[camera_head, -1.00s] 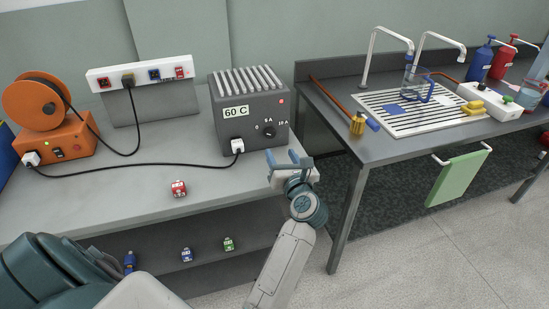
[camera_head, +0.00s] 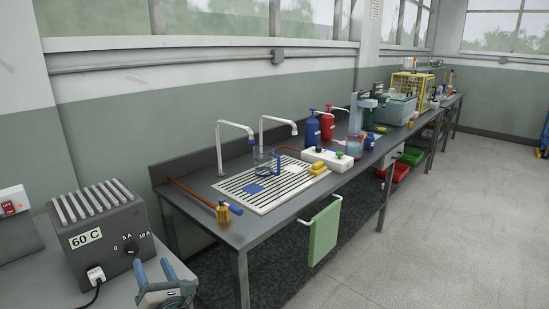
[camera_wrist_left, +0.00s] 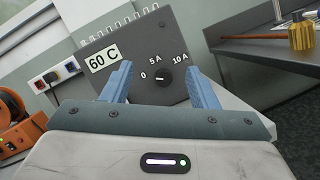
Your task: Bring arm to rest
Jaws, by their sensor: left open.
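My left gripper (camera_head: 160,274) shows at the bottom left of the head view, in front of the grey power unit (camera_head: 100,236) marked 60 C. Its two blue fingers stand apart with nothing between them. In the left wrist view the open fingers (camera_wrist_left: 162,84) point at the front of the power unit (camera_wrist_left: 140,62), with its dial between them. A gap to the unit seems to remain, but I cannot tell how large it is. My right gripper is in neither view.
A white plug (camera_head: 96,274) and cable sit at the unit's front. To the right, a metal bench (camera_head: 262,226) carries a drain rack (camera_head: 250,206), glass jug (camera_head: 264,160), taps and bottles. A green towel (camera_head: 324,234) hangs at its front. The floor (camera_head: 440,230) at right is clear.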

